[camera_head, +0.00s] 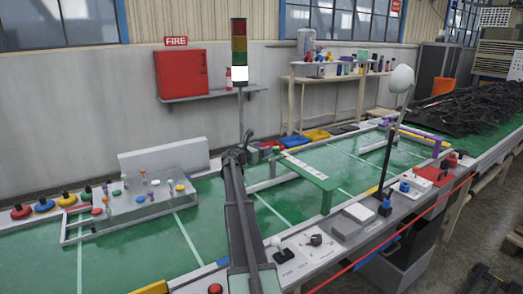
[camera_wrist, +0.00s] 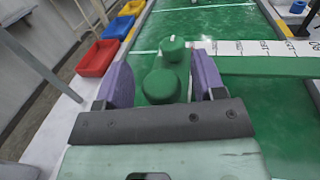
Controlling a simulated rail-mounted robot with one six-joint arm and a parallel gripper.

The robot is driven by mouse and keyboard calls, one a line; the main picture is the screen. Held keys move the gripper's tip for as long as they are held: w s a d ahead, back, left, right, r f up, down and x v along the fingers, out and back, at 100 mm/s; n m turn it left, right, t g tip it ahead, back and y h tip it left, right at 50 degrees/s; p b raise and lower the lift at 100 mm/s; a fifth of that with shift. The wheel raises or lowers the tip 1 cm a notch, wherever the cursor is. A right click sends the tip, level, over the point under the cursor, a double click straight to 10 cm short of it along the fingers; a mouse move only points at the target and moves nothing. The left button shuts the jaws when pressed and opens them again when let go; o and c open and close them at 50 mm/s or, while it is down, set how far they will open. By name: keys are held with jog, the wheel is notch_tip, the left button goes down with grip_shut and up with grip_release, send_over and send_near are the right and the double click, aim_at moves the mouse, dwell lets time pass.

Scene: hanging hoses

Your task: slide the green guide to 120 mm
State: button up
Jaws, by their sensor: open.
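The green guide (camera_head: 318,180) is a long bar lying across the green table, with a white scale strip by it; in the wrist view its bar (camera_wrist: 262,66) runs off to the right. Two round green knobs show in the wrist view, a nearer one (camera_wrist: 160,87) and a farther one (camera_wrist: 173,48). My gripper (camera_wrist: 162,70) is open. Its two purple fingers stand either side of the nearer knob, with a visible gap on the right; contact on the left cannot be told. In the head view my gripper (camera_head: 240,154) is at the guide's left end, partly hidden by my arm. The scale (camera_wrist: 285,47) is too blurred to read.
Red (camera_wrist: 97,58), blue (camera_wrist: 117,27) and yellow (camera_wrist: 132,8) bins line the table's back edge. A signal tower (camera_head: 239,60) rises behind my arm. A fixture with coloured knobs (camera_head: 140,200) stands left. A black post (camera_head: 388,160) stands right. Green table lies open around the guide.

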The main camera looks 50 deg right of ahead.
grip_shut()
jog(key=s+a, duration=0.2)
jog(key=s, duration=0.5)
jog(key=s+a, duration=0.3)
jog(key=s, duration=0.5)
jog(key=shift+a, duration=0.3)
grip_release()
jog(key=w+a, duration=0.1)
jog(key=a, duration=0.9)
jog(key=shift+w+a, duration=0.3)
jog(key=shift+a, duration=0.05)
